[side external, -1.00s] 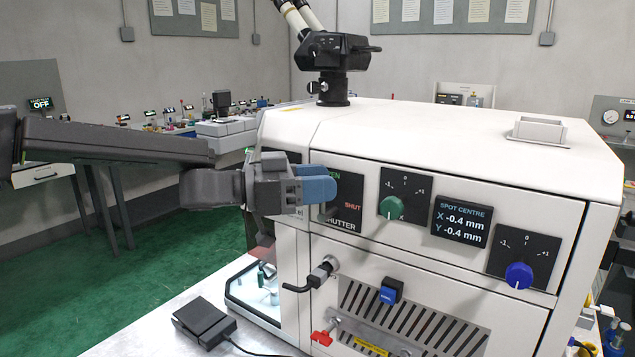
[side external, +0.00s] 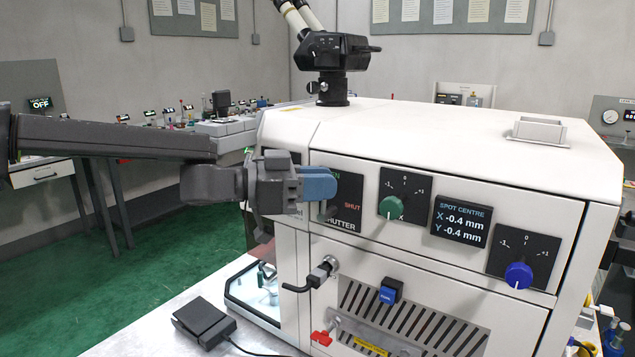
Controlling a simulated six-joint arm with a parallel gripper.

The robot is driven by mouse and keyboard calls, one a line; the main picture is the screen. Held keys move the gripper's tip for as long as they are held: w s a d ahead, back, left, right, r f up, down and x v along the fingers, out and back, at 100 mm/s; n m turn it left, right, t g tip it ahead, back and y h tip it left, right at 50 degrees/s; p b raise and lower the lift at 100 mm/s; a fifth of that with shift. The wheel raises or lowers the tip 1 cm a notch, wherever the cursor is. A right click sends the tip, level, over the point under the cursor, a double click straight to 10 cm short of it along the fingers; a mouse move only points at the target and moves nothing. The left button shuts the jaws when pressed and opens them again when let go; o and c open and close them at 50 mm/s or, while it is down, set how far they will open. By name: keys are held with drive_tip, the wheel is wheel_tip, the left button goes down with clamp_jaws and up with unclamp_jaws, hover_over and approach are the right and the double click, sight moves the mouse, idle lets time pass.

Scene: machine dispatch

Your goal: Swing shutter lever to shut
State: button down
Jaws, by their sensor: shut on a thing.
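The shutter panel (side external: 348,208) is a black plate on the left of the white machine's front. Its red SHUT label and the end of its green OPEN label show, above the word SHUTTER. My gripper (side external: 322,190) is at the left half of this panel, with its blue-grey fingers closed on what appears to be the shutter lever. The lever itself is hidden behind the fingers, so I cannot tell its exact angle.
A green knob (side external: 394,209) and the spot centre display (side external: 462,219) sit right of the panel. A blue knob (side external: 518,275) is further right. A black pedal (side external: 204,321) lies on the bench.

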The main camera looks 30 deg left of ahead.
drive_tip(key=shift+d+f+m+g+y, duration=0.3)
drive_tip(key=shift+d+m+g+y, duration=0.35)
drive_tip(key=shift+d+m+y, duration=0.5)
drive_tip(key=shift+d+f+m+g+y, duration=0.25)
drive_tip(key=shift+d+m+g+y, duration=0.6)
drive_tip(key=shift+y, duration=0.6)
drive_tip(key=shift+a+f, duration=0.1)
drive_tip(key=c, duration=1.1)
unclamp_jaws()
drive_tip(key=shift+o, duration=0.2)
drive_tip(key=v, duration=1.4)
drive_tip(key=shift+f, duration=0.2)
drive_tip(key=shift+s, duration=0.15)
